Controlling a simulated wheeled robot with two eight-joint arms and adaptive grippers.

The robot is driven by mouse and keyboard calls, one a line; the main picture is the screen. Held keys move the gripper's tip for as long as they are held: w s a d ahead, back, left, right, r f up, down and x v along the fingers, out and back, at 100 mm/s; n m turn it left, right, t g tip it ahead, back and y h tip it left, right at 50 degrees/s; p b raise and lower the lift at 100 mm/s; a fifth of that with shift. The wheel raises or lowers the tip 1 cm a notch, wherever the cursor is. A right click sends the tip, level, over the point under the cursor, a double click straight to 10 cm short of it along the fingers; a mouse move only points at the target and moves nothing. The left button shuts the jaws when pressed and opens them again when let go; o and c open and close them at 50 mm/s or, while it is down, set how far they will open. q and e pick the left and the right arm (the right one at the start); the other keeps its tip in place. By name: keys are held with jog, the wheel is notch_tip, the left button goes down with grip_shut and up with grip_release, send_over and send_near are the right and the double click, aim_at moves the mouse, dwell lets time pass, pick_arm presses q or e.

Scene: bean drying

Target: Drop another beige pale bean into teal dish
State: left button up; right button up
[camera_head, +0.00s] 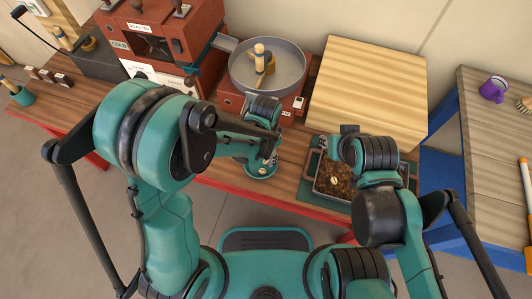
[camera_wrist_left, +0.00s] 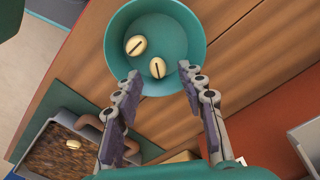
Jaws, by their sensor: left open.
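The teal dish (camera_wrist_left: 183,32) fills the upper middle of the left wrist view, with two pale beans (camera_wrist_left: 136,45) inside, each with a dark line. In the head view the dish (camera_head: 262,173) is partly hidden under my left gripper (camera_head: 270,158). My left gripper (camera_wrist_left: 160,80) is open and empty, its fingertips over the dish's near side. A tray (camera_wrist_left: 28,172) of dark brown beans has one pale bean (camera_wrist_left: 70,147) on top; this bean also shows in the head view (camera_head: 334,181). My right gripper (camera_head: 342,142) is over the tray's far side, its fingers unclear.
A red roaster (camera_head: 150,22) and a round grey pan (camera_head: 290,70) stand behind the dish. A pale wooden board (camera_head: 375,85) lies behind the tray. A side table with a purple mug (camera_head: 492,90) is at the right. Some table left of the dish is clear.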

pick_arm(q)
notch_tip(320, 180, up, 12)
dwell(0.5)
dwell(0.6)
jog(key=s+a+r+n+t, duration=0.2)
jog(key=a+n, duration=0.3)
jog(key=a, duration=0.4)
jog(key=s+a+r+n+t, duration=0.3)
jog(key=a+r+n+t, duration=0.1)
jog(key=a, duration=0.5)
jog(key=shift+s+r+n+t, duration=0.2)
jog(key=shift+r+n+t, duration=0.2)
jog(key=shift+t, duration=0.2)
